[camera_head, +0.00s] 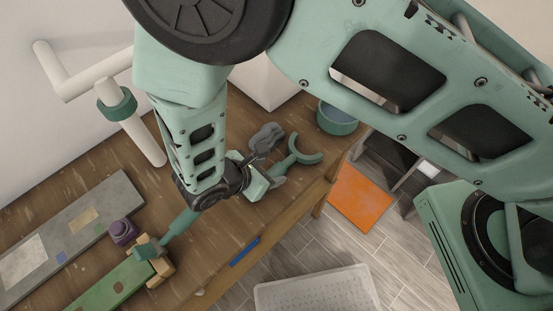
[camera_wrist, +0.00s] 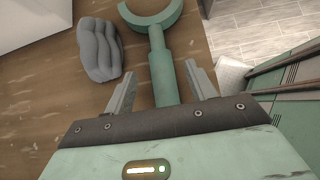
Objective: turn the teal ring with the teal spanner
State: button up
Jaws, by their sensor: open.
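The teal spanner (camera_head: 305,151) lies on the wooden bench, its open C-shaped head pointing away from my gripper (camera_head: 270,171). In the wrist view its handle (camera_wrist: 163,68) runs between the two fingers of my gripper (camera_wrist: 160,72). The fingers stand apart with a gap on each side of the handle; the handle's near end is partly hidden by the gripper body. The teal ring (camera_head: 117,104) sits around a white pipe (camera_head: 141,132) at the upper left of the head view, well away from my gripper. The ring is not in the wrist view.
A grey glove-like object (camera_head: 266,137) lies beside the spanner. A teal pot (camera_head: 338,119) stands near the bench's right end. A teal-handled tool (camera_head: 181,224), purple object (camera_head: 122,232), green block (camera_head: 112,286) and grey panel (camera_head: 70,236) occupy the left. A white crate (camera_head: 318,290) is below.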

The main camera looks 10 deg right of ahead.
aim_at(275, 170)
jog(key=shift+p+x, duration=0.45)
jog(key=shift+x, duration=1.05)
grip_shut()
jog(key=shift+r, duration=0.2)
